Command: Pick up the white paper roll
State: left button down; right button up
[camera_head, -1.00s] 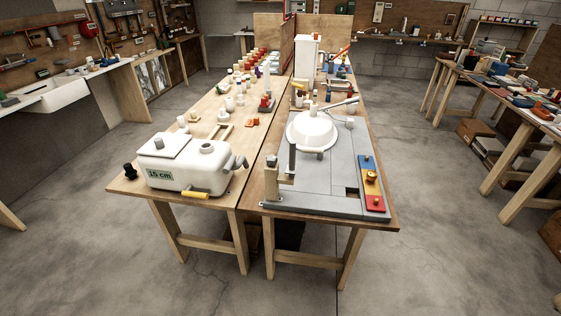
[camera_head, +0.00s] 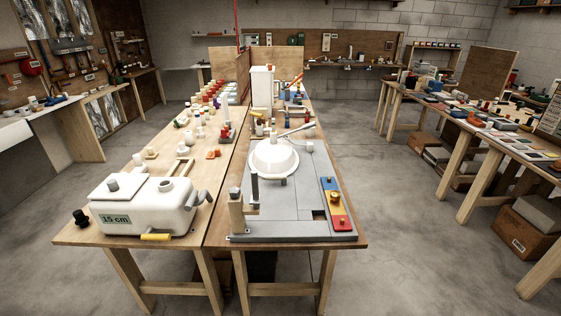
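No object is clearly readable as the white paper roll at this size. Small white cylindrical pieces show on the left bench, such as a white piece (camera_head: 200,132) in its middle part and a row of capped white cylinders (camera_head: 215,98) further back. I cannot tell whether any of these is the roll. Neither of my grippers is in view.
Two wooden benches stand side by side ahead. The left one bears a white tank (camera_head: 145,206) marked 15 cm; the right one bears a grey panel (camera_head: 290,222). Another bench (camera_head: 470,126) with many items stands at the right, boxes (camera_head: 520,229) below it. Concrete floor lies open between.

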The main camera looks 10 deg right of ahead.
aim_at(310, 132)
jog(key=i+l+z, duration=0.25)
jog(key=l+z, duration=0.25)
jog(key=i+l+z, duration=0.3)
jog(key=l+z, duration=0.2)
jog(key=i+l+z, duration=0.25)
jog(key=z, duration=0.2)
jog(key=i+l, duration=0.2)
jog(key=i, duration=0.3)
jog(key=i+l, duration=0.2)
jog(key=i, duration=0.3)
jog(key=i+l, duration=0.2)
jog(key=i, duration=0.3)
jog(key=j+u, duration=0.05)
